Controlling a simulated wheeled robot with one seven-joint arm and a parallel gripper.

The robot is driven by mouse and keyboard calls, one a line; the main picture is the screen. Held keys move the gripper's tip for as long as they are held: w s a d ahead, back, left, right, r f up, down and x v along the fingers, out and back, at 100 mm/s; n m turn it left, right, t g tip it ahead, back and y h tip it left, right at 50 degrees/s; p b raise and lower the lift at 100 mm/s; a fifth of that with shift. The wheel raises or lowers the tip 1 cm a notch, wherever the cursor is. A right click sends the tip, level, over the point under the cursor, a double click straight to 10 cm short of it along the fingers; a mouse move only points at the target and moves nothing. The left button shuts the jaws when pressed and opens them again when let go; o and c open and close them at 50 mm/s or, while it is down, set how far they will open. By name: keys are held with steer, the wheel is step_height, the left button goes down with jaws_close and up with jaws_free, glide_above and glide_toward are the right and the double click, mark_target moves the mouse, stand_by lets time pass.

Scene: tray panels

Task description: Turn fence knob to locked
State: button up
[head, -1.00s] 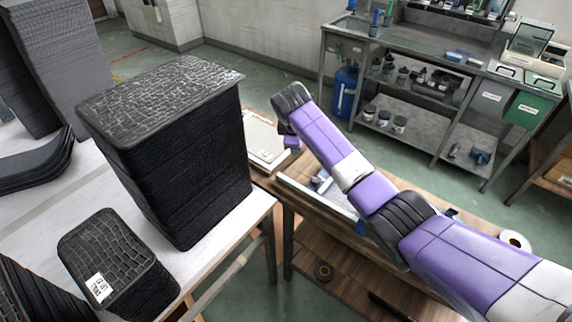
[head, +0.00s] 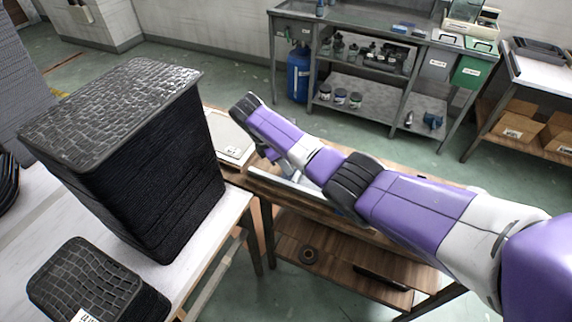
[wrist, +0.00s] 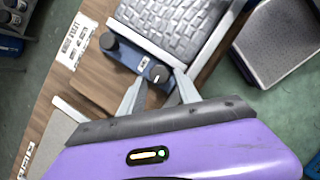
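In the wrist view, a blue block (wrist: 131,56) at the near end of a fixture carries two black knobs. One knob (wrist: 158,74) with a pale pointer mark is by my fingertips; the other knob (wrist: 108,42) is to its upper left, apart from my fingers. A small white label sits between them, too small to read. My gripper (wrist: 160,80) is open, its two fingers apart on either side of the right knob; I cannot tell whether they touch it. In the head view my gripper (head: 271,155) is mostly hidden behind my arm, and the knobs cannot be made out.
A dark textured tray panel (wrist: 172,18) lies in the fixture beside a metal rail (wrist: 217,40). A printed label (wrist: 74,42) lies on the wooden bench. In the head view, a tall stack of black panels (head: 172,180) stands left of the arm, with a shorter stack (head: 85,277) nearer.

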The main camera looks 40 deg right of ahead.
steer(key=shift+x, duration=0.85)
jaws_close()
